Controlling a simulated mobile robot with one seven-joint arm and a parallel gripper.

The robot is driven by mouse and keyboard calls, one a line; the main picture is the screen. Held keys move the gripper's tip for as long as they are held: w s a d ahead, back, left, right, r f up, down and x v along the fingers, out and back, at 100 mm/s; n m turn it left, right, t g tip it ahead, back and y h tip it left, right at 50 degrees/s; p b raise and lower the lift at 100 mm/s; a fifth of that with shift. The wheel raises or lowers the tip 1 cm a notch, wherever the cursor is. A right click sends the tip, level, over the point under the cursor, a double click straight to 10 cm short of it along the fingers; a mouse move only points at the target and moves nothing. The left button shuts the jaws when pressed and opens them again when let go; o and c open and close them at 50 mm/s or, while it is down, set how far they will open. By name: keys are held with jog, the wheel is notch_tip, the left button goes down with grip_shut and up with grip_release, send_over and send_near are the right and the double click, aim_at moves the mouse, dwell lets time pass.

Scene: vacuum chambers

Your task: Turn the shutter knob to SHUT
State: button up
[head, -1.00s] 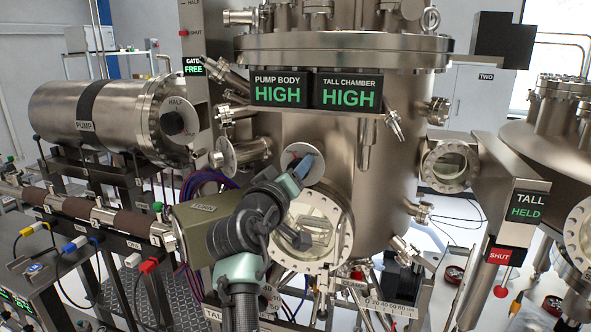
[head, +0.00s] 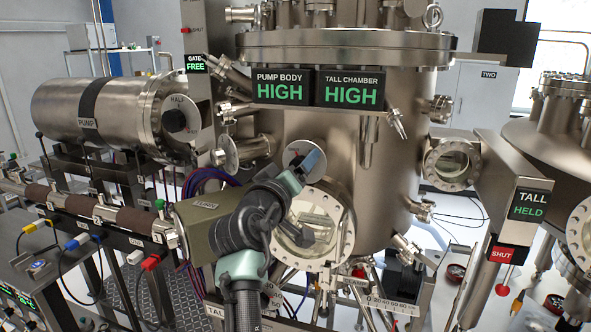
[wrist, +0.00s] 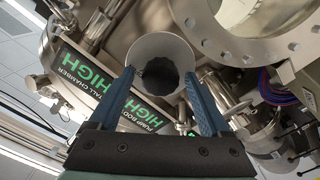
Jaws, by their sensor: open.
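A dark round knob (wrist: 158,78) stands on a pale disc (wrist: 150,48) in the wrist view. No label on it can be read, so I cannot confirm it is the shutter knob. In the head view the pale disc (head: 297,150) is on the front of the tall steel chamber, and my gripper partly hides it. My gripper (head: 313,163) is at this disc. In the wrist view my gripper (wrist: 159,76) is open, its two blue fingers on either side of the knob. I cannot tell whether they touch it.
A round glass viewport (head: 318,222) is just below my gripper. A second disc (head: 229,154) and a disc marked HALF (head: 182,119) are to the left. Display boxes (head: 318,88) reading HIGH hang above. A box with a red SHUT sign (head: 503,254) is at right.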

jog(key=shift+s, duration=0.15)
jog(key=b+v, duration=0.5)
jog(key=v, duration=0.7)
jog(key=shift+s, duration=0.35)
jog(key=shift+a+r, duration=0.1)
jog(key=shift+a, duration=0.05)
